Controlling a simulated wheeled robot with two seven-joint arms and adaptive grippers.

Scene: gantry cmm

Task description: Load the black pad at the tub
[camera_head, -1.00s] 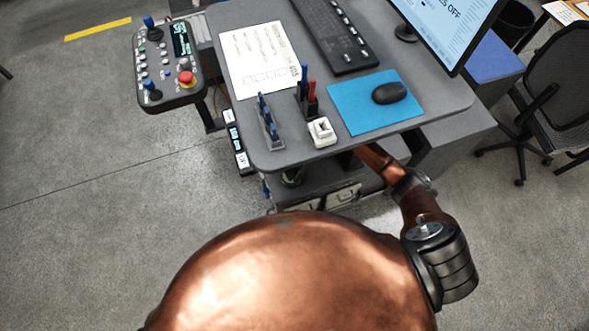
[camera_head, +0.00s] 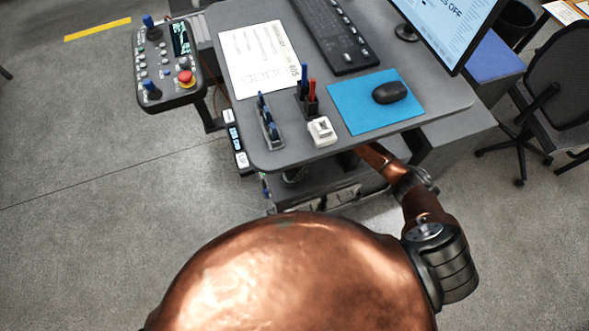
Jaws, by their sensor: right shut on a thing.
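My right arm (camera_head: 424,207) comes in from the lower right and reaches under the front of the desk. My right gripper (camera_head: 294,175) is mostly hidden below the desk's edge; only dark metal parts show there. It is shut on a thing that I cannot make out. I cannot pick out the black pad or the tub with certainty. My left gripper does not show.
The grey desk (camera_head: 225,22) carries a paper sheet, a keyboard (camera_head: 335,35), a blue mat (camera_head: 350,112) with a mouse, pen holders and a small white block (camera_head: 321,131). A control box (camera_head: 166,62) stands left. An office chair (camera_head: 560,90) is right. Open floor lies left.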

